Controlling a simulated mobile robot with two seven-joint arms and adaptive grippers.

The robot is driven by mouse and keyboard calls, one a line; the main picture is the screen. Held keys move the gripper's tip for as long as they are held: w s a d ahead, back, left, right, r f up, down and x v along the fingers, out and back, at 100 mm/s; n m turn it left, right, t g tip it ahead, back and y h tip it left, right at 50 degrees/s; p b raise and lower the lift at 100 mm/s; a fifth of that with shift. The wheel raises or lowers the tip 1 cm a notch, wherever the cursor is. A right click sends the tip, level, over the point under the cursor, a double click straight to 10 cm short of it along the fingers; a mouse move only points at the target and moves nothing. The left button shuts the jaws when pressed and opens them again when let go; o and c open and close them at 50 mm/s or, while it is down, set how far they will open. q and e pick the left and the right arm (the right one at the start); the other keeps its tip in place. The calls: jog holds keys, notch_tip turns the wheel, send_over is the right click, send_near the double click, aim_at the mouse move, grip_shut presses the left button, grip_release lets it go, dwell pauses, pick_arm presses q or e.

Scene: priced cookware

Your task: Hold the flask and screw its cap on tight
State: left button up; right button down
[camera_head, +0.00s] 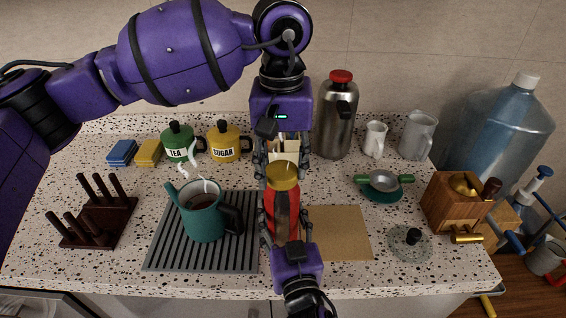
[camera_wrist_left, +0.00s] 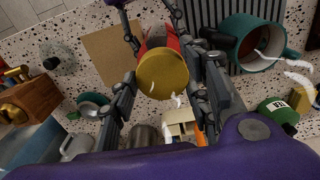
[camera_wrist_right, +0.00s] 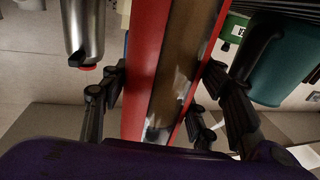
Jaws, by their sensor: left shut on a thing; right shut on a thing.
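The red flask (camera_head: 270,214) with a metallic-looking stripe stands upright at the middle of the counter. Its gold cap (camera_head: 284,173) sits at the flask's top; I cannot tell how tight it is. My left gripper (camera_head: 282,166) comes down from above and is shut on the cap; in the left wrist view the cap (camera_wrist_left: 162,74) shows between its fingers. My right gripper (camera_head: 285,222) comes from the front edge and is shut around the flask body. The right wrist view shows the flask (camera_wrist_right: 146,65) between the fingers, large and close.
A teal steaming pot (camera_head: 203,222) stands on a grey ribbed mat (camera_head: 160,256) just left of the flask. A tan board (camera_head: 343,234) lies at right. A steel jug (camera_head: 337,120) and canisters (camera_head: 178,140) stand behind. A wooden grinder (camera_head: 455,205) is far right.

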pick_arm(q)
jog(key=o, duration=1.5)
jog(key=shift+s, duration=0.1)
pick_arm(e)
jog(key=shift+d, duration=0.1)
pick_arm(q)
jog(key=shift+r, duration=2.45)
pick_arm(e)
jog(key=shift+f, duration=0.1)
jog(key=c, duration=0.6)
grip_release()
